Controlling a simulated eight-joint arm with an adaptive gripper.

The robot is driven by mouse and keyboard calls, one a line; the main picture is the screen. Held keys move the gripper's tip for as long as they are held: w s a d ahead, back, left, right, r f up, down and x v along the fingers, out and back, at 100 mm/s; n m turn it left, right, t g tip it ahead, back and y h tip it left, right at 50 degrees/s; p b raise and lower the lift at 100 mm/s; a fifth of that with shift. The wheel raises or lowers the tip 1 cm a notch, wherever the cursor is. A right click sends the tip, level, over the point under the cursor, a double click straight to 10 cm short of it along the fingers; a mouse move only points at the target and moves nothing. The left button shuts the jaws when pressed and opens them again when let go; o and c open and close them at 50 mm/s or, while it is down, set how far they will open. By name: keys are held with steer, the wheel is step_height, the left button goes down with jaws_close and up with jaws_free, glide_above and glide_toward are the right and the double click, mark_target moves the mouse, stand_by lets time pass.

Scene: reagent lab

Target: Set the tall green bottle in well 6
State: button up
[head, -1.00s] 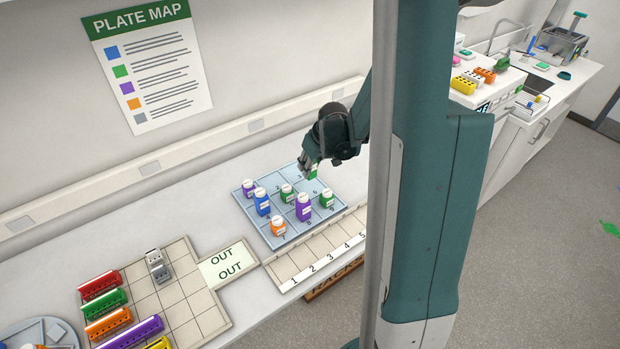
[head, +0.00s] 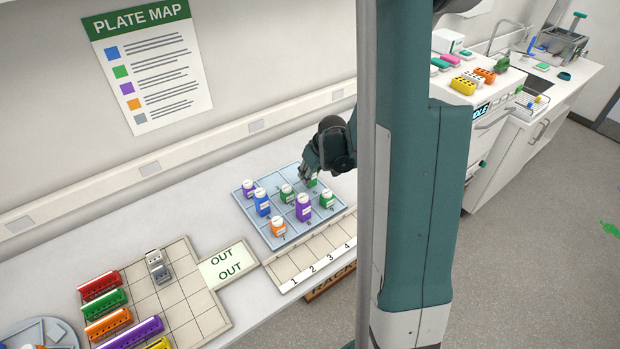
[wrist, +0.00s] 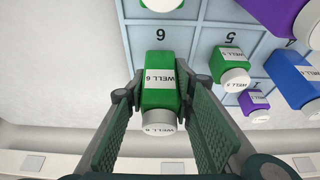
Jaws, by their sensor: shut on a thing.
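The tall green bottle (wrist: 158,92), with a white cap and a label reading WELL 6, is between the jaws of my gripper (wrist: 157,108) in the wrist view. My gripper is shut on it. In the head view my gripper (head: 307,177) is at the tray's far right corner, and the bottle (head: 312,182) is partly hidden by it. The blue-grey well tray (head: 272,241) has printed numbers; the 6 (wrist: 160,33) shows just beyond the bottle's base in the wrist view. I cannot tell whether the base touches the tray.
Other bottles stand on the tray: a green one (head: 327,201) near the held bottle, a tall purple one (head: 303,209), a blue one (head: 262,204), another green (head: 287,196), an orange (head: 278,229) and a small purple (head: 249,189). A numbered rack (head: 290,268) lies in front.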

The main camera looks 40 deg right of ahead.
steer(key=shift+f, duration=0.75)
steer(key=shift+f, duration=0.1)
steer(key=o, duration=0.9)
steer(key=shift+r, duration=0.2)
steer(key=v, duration=1.1)
steer(key=shift+s+r, duration=0.25)
steer(key=shift+r, duration=0.1)
